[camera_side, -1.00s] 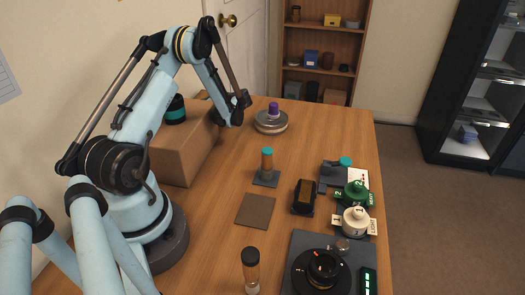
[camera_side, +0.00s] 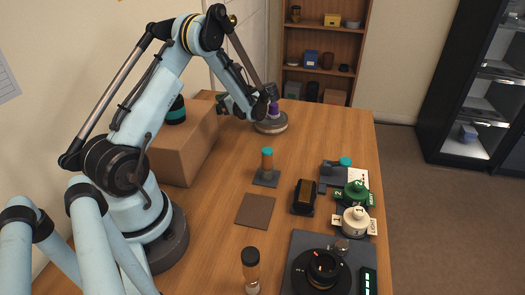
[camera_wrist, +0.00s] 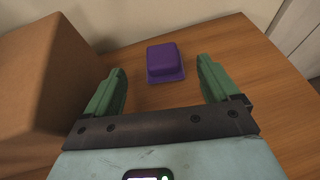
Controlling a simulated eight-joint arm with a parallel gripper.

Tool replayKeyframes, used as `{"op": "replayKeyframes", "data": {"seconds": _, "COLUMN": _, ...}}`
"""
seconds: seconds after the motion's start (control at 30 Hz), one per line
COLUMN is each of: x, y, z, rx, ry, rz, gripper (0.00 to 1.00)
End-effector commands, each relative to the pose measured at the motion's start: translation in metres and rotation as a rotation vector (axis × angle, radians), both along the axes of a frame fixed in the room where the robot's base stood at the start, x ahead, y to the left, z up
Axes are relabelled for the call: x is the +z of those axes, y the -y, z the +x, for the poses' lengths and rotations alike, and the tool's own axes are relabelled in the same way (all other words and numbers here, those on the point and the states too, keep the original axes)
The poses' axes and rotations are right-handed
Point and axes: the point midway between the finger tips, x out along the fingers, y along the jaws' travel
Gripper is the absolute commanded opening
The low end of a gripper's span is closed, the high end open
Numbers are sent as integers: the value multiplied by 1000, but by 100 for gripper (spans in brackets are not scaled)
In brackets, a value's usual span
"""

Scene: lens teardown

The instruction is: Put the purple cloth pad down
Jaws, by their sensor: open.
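The purple cloth pad (camera_wrist: 165,58) is a small block with a wider flat base. In the wrist view it lies on the wooden table, just beyond and between my fingertips. My gripper (camera_wrist: 161,72) is open, with one green finger on each side of the view and nothing held between them. The side view shows my gripper (camera_side: 222,102) low at the back of the table, beside the cardboard box. The pad cannot be made out in the side view.
The cardboard box (camera_wrist: 45,75) stands close to my left finger, with the wall behind. A round grey base with a purple top (camera_side: 271,126) is near my wrist in the side view. Bare table (camera_wrist: 245,65) lies right of the pad.

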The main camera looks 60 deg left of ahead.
Motion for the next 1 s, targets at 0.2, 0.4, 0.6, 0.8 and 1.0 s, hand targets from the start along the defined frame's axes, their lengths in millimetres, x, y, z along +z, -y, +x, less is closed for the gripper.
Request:
{"op": "replayKeyframes", "data": {"seconds": 0.2, "x": 9, "y": 18, "z": 12, "rx": 0, "ry": 1, "rz": -1, "gripper": 88}}
{"op": "replayKeyframes", "data": {"seconds": 0.4, "x": 21, "y": 29, "z": 22, "rx": -24, "ry": 77, "rz": -10, "gripper": 88}}
{"op": "replayKeyframes", "data": {"seconds": 0.6, "x": 46, "y": 56, "z": 39, "rx": -71, "ry": 317, "rz": -53, "gripper": 88}}
{"op": "replayKeyframes", "data": {"seconds": 0.8, "x": 71, "y": 103, "z": 50, "rx": -75, "ry": 629, "rz": -147, "gripper": 88}}
{"op": "replayKeyframes", "data": {"seconds": 1.0, "x": 89, "y": 162, "z": 48, "rx": -9, "ry": 949, "rz": -286, "gripper": 88}}
